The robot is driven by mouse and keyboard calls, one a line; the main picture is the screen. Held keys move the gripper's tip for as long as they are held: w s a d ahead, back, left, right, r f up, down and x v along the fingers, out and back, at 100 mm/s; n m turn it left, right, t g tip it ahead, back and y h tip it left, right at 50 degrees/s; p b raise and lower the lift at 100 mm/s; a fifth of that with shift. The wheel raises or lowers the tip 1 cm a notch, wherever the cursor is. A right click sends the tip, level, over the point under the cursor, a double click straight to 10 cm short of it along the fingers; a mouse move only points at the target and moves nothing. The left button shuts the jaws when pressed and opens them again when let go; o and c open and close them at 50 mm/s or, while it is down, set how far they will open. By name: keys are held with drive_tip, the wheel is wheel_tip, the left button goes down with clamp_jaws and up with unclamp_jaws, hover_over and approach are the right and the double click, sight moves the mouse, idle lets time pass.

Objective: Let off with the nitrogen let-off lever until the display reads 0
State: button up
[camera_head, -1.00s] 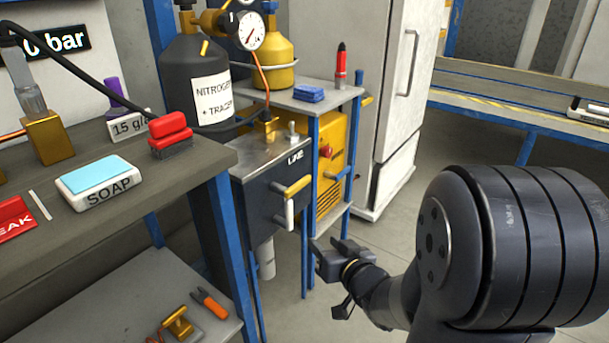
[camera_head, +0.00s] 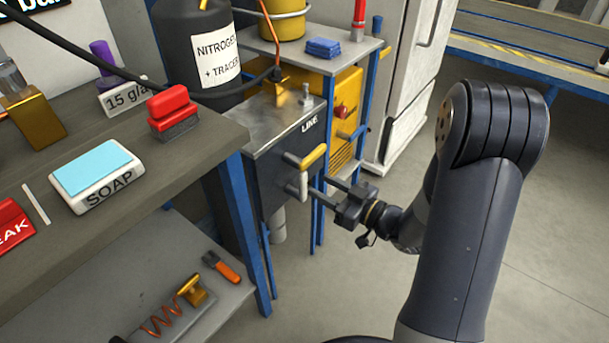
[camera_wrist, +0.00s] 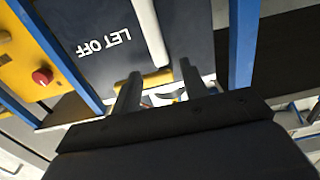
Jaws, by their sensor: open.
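The let-off lever is the white handle (camera_head: 303,185) hanging down on the front of the dark LINE box (camera_head: 270,185). In the wrist view the white lever (camera_wrist: 150,35) runs beside upside-down LET OFF lettering (camera_wrist: 104,36). My gripper (camera_head: 320,187) is open and empty, just right of the white handle, with its fingers pointing at it. In the wrist view the lever's lower end lies ahead of the gap between the fingertips (camera_wrist: 160,70); contact cannot be told. The display (camera_head: 38,8) is cut off at the top left, so its number is hidden.
A yellow handle (camera_head: 312,157) sticks out just above the white one. The nitrogen cylinder (camera_head: 195,50) stands behind the box. The workbench (camera_head: 150,160) with soap (camera_head: 95,178) is on the left. A blue post (camera_wrist: 242,45) stands close by. The floor at right is clear.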

sight(306, 177)
drive_tip(key=b+x, duration=0.1)
drive_tip(key=x, duration=0.6)
clamp_jaws()
idle(0.4)
